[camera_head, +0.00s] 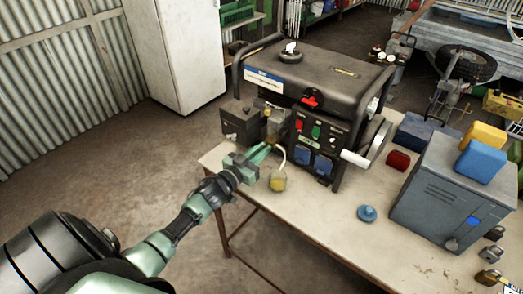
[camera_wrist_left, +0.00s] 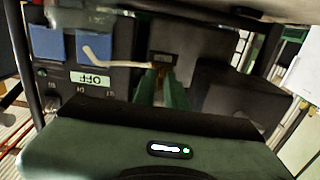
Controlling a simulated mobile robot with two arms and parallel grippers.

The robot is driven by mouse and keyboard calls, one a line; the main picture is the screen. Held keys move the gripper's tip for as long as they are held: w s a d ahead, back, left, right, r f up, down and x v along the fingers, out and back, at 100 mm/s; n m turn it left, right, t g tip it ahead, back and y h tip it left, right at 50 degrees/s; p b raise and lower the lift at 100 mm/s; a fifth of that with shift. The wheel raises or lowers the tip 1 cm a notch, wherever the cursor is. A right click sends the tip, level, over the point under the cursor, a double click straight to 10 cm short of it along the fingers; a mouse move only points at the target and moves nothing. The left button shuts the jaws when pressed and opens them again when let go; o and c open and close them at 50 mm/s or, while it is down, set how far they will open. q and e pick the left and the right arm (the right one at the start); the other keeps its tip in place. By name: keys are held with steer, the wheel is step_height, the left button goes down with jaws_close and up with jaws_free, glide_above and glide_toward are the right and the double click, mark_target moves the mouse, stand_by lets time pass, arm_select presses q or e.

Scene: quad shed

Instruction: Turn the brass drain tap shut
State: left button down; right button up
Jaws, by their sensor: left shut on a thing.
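The black generator (camera_head: 310,85) stands on the workbench. My left gripper (camera_head: 264,153) reaches in low at its left side, with the green fingers close together. In the left wrist view the fingertips (camera_wrist_left: 165,80) are shut on a small brass-coloured part, the brass drain tap (camera_wrist_left: 160,68), mostly hidden between them. I cannot tell which way its lever points. A pale hose (camera_wrist_left: 97,56) bends beside it. In the head view a small jar with yellow liquid (camera_head: 278,181) stands just below the fingers. My right gripper is not in view.
A dark box (camera_head: 240,125) sits close behind my left gripper. A blue round cap (camera_head: 367,213) and a red piece (camera_head: 398,160) lie on the workbench (camera_head: 310,215). A grey metal case (camera_head: 445,190) stands at the right. The bench's front middle is clear.

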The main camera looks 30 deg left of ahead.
arm_select(q)
steer(key=shift+d+f+m+b, duration=0.15)
steer(key=shift+m+b, duration=1.1)
steer(key=shift+m, duration=3.2)
steer(key=shift+d+f+m+b, duration=0.1)
steer(key=shift+m+b, duration=1.15)
steer(key=shift+m, duration=3.2)
steer(key=c, duration=1.5)
jaws_free()
